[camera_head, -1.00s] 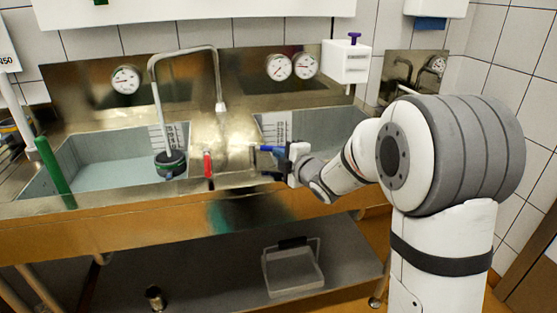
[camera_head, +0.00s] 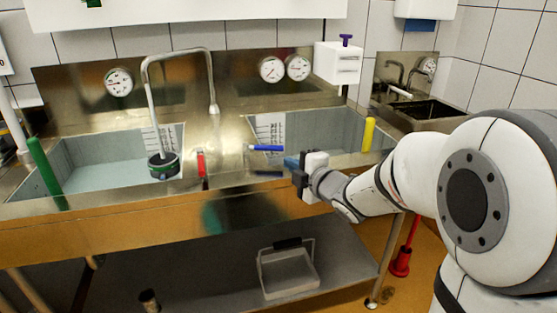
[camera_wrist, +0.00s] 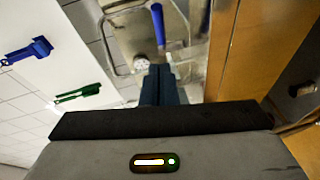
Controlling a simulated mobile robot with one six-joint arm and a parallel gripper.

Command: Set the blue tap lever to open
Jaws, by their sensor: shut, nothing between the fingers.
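The blue tap lever (camera_head: 266,148) lies sideways along the front of the steel sink unit, its handle pointing right in the head view. A red lever (camera_head: 201,164) beside it on the left points toward the front edge. My gripper (camera_head: 290,162) is shut and empty, just in front and to the right of the blue lever, apart from it. In the wrist view the blue lever (camera_wrist: 157,24) stands beyond my shut fingertips (camera_wrist: 158,70), with a gap between them.
A curved spout (camera_head: 181,53) rises behind the levers, between two basins. A green handle (camera_head: 46,170) stands at the left and a yellow one (camera_head: 368,134) at the right. A wire-handled bucket (camera_head: 288,270) is on the lower shelf. The front edge (camera_head: 130,222) runs below my gripper.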

